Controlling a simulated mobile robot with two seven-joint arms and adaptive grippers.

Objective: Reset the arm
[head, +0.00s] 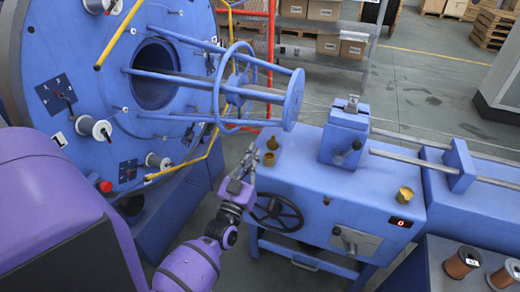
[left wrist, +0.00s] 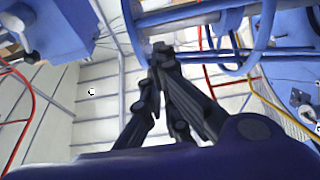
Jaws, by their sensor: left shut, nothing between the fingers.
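My left arm (head: 200,262) is purple and reaches up from the bottom of the head view. Its gripper (head: 249,158) is shut and empty, in front of the left end of the blue machine bench (head: 300,185). It appears close to the small brass parts (head: 271,150) there, but I cannot tell the gap. In the left wrist view the dark fingers (left wrist: 158,62) come together with nothing between them, in front of blue machine bars. My right gripper is not in view.
A large blue disc (head: 60,45) with spools and a bar cage (head: 270,95) stands at the left and centre. A black handwheel (head: 278,211) sits below the gripper. Copper spools (head: 462,262) stand at the lower right. Open floor (head: 430,80) lies behind.

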